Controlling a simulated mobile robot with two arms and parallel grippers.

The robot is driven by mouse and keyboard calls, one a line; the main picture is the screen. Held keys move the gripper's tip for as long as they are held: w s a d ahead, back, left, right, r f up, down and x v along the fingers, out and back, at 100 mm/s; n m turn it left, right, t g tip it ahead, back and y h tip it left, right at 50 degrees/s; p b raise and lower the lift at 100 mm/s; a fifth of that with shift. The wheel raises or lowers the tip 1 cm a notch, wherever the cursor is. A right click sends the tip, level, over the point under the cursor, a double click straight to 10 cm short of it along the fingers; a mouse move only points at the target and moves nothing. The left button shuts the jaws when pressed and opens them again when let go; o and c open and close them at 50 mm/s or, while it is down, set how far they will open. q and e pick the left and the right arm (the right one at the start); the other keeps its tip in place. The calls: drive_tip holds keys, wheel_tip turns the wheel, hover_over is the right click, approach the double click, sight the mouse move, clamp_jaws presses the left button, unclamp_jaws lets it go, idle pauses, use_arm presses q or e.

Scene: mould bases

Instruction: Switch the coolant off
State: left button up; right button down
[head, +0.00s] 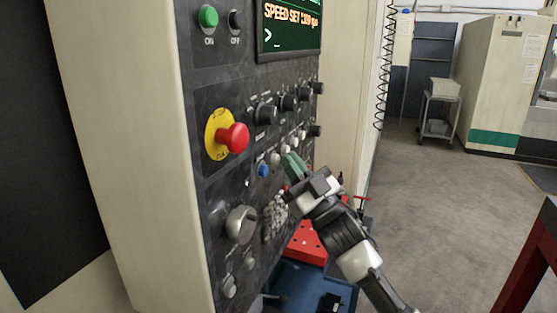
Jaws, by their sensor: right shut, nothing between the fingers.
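The dark control panel (215,185) of the machine carries several buttons and knobs. A row of small controls runs from a blue button (263,170) past pale ones (285,149) toward the right edge. Their labels are too small to read, so I cannot tell which one is the coolant switch. My right gripper (292,163) is shut and empty, its greenish fingertips close to this row, just right of the blue button. I cannot tell whether the tips touch the panel. The gripper hides part of the panel's lower right. My left gripper is not in view.
A red mushroom button (233,137) on a yellow plate sticks out left of the row. Black knobs (265,113) project above it, and a large grey knob (240,224) below. A red part (309,243) lies behind my arm. Open floor (430,210) lies to the right.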

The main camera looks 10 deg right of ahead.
drive_tip(key=shift+s+d, duration=0.35)
drive_tip(key=shift+d, duration=0.15)
drive_tip(key=s+d, duration=0.1)
drive_tip(key=d, duration=0.1)
drive_tip(key=s+d, duration=0.1)
drive_tip(key=d, duration=0.1)
drive_tip(key=shift+s, duration=0.35)
idle(0.5)
